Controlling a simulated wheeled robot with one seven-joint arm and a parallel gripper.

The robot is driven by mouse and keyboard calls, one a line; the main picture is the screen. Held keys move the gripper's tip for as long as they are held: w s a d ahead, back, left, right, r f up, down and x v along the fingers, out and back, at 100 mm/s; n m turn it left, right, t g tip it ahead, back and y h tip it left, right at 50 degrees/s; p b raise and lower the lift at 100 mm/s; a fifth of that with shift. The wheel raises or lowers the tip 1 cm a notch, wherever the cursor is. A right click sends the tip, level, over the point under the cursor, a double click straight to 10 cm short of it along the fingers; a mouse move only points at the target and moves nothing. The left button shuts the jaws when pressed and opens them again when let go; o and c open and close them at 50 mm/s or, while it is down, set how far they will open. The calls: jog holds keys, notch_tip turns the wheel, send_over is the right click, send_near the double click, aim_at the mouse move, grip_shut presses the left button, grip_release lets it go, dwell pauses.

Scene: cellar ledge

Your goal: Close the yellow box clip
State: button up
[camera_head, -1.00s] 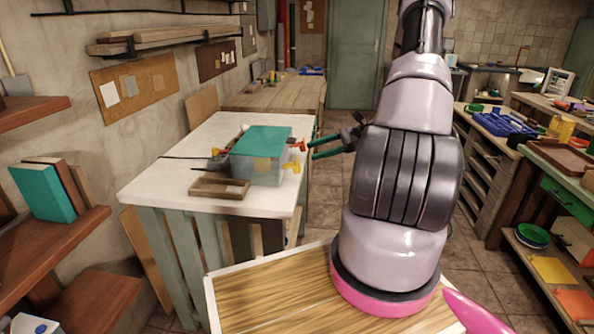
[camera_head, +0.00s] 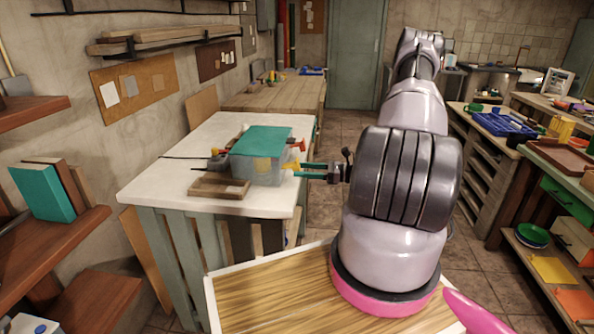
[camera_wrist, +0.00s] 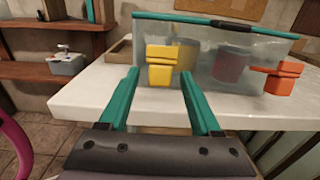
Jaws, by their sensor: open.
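A clear box (camera_head: 262,171) with a teal lid (camera_head: 261,140) stands on the white ledge. In the head view the yellow clip (camera_head: 291,166) is partly covered by my fingertips. My gripper (camera_head: 297,170) is open and level, pointing at the box. In the wrist view its two teal fingers (camera_wrist: 160,80) lie to the left and right of the yellow clip. I cannot tell whether they touch it.
A wooden tray (camera_head: 218,187) sits on the white ledge (camera_head: 165,180), left of the box. Dark-handled tools lie behind the tray. The ledge's front edge runs below my fingers. Behind the box is a wooden bench (camera_head: 275,98).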

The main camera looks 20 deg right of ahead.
jog(key=shift+x, duration=1.1)
grip_shut()
dwell(0.7)
